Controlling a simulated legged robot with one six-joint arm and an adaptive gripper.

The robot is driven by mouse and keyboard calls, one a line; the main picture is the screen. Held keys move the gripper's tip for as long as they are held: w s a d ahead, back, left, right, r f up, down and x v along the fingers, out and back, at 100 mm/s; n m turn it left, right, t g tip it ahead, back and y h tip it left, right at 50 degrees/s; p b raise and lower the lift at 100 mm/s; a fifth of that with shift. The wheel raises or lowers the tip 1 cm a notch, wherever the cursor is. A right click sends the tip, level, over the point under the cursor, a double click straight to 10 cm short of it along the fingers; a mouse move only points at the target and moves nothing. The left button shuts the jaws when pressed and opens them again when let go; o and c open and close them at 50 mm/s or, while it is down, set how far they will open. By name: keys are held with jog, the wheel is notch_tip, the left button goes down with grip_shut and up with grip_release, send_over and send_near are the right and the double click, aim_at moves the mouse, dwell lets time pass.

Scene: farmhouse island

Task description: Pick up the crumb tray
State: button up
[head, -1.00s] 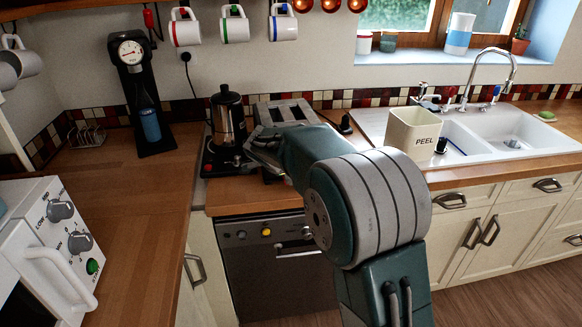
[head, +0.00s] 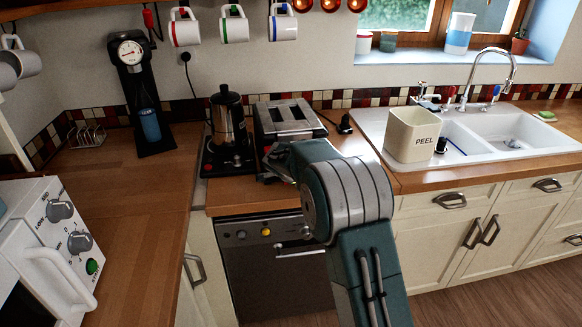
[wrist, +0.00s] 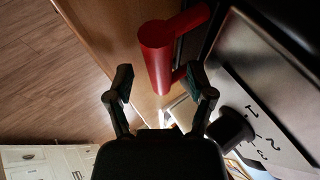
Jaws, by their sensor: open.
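In the wrist view, a red bar-shaped handle (wrist: 155,58) on stems projects from the low front of the toaster, beside the wooden counter. It appears to be the crumb tray's handle; the tray itself is hidden. The silver and black toaster (head: 287,118) stands on the counter in the head view, with its dark front panel and knob (wrist: 230,126) in the wrist view. My gripper (wrist: 160,80) is open, with one finger to each side of the handle's near end in the picture. I cannot tell whether they touch it. My arm hides the handle in the head view.
A coffee pot (head: 228,120) stands on a hot plate just left of the toaster. A cream PEEL bin (head: 411,134) stands right of it, by the sink. Below the counter is a dark appliance front (head: 275,275). The counter left of the coffee pot is largely clear.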

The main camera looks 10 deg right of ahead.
grip_shut()
jog(key=shift+r, duration=0.1)
jog(key=s+d, duration=0.1)
jog(key=s, duration=3.1)
jog(key=shift+d, duration=0.3)
